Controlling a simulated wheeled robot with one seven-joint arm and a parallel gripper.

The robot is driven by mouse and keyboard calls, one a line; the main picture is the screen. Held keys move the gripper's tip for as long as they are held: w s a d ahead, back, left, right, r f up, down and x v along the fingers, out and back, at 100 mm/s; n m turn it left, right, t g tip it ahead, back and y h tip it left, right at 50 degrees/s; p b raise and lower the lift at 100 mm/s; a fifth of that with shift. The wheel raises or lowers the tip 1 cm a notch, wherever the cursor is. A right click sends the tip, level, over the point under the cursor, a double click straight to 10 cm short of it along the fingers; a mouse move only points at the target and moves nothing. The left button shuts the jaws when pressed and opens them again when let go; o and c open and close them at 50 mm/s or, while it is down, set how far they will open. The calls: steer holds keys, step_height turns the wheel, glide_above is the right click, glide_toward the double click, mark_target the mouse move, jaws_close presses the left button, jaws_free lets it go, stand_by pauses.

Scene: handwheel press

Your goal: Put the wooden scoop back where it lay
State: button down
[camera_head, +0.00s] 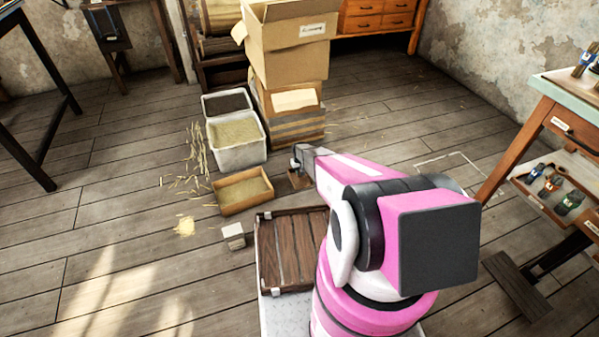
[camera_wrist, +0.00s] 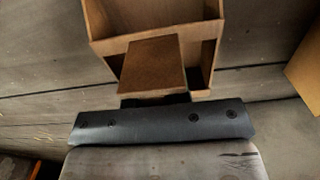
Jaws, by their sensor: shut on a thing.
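The wooden scoop (camera_wrist: 152,66) is in the wrist view, a brown open-fronted wooden box with a solid block at its near end. My gripper (camera_wrist: 155,98) is shut on that block; the fingertips are mostly hidden behind the dark bar of the gripper. In the head view my gripper (camera_head: 302,163) points away from me, and a small brown part of the scoop (camera_head: 298,181) shows below it. The rest of the scoop is hidden there. Whether the scoop touches the floor cannot be told.
A shallow wooden box (camera_head: 230,208) of straw-coloured filling lies left of my gripper. A white bin (camera_head: 241,158) and stacked cardboard boxes (camera_head: 285,62) stand behind. A slatted wooden crate (camera_head: 285,280) and small block (camera_head: 233,233) are nearer. A pale outline (camera_head: 452,155) marks floor at right.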

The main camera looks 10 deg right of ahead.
steer(key=shift+f, duration=0.15)
steer(key=c, duration=1.1)
jaws_free()
